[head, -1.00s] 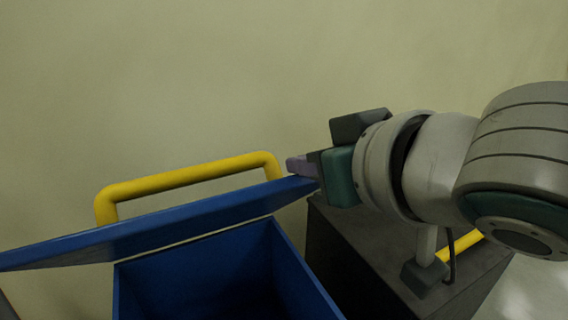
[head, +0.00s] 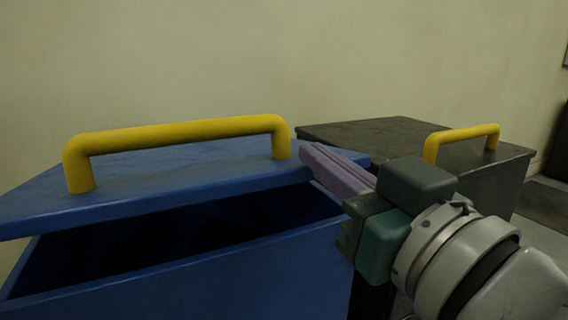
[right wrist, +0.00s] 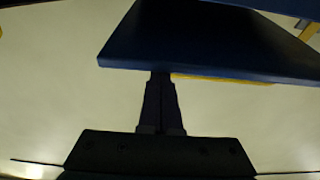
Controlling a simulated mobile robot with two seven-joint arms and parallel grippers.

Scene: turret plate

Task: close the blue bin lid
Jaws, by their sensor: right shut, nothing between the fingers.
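The blue bin (head: 200,278) stands at the lower left of the head view. Its blue lid (head: 190,170) is tilted and partly open, with a dark gap between the lid's front edge and the bin rim. A yellow handle (head: 180,132) is fixed on top of the lid. My right gripper (head: 312,160) is shut and empty, with its purple fingers at the lid's right end, beside the handle. In the right wrist view the fingers (right wrist: 161,85) reach the edge of the lid (right wrist: 205,45); whether they touch it I cannot tell. My left gripper is out of view.
A dark grey bin (head: 395,140) with its lid down and a yellow handle (head: 460,138) stands to the right of the blue bin. A plain wall (head: 300,60) runs behind both. Some floor shows at the far right.

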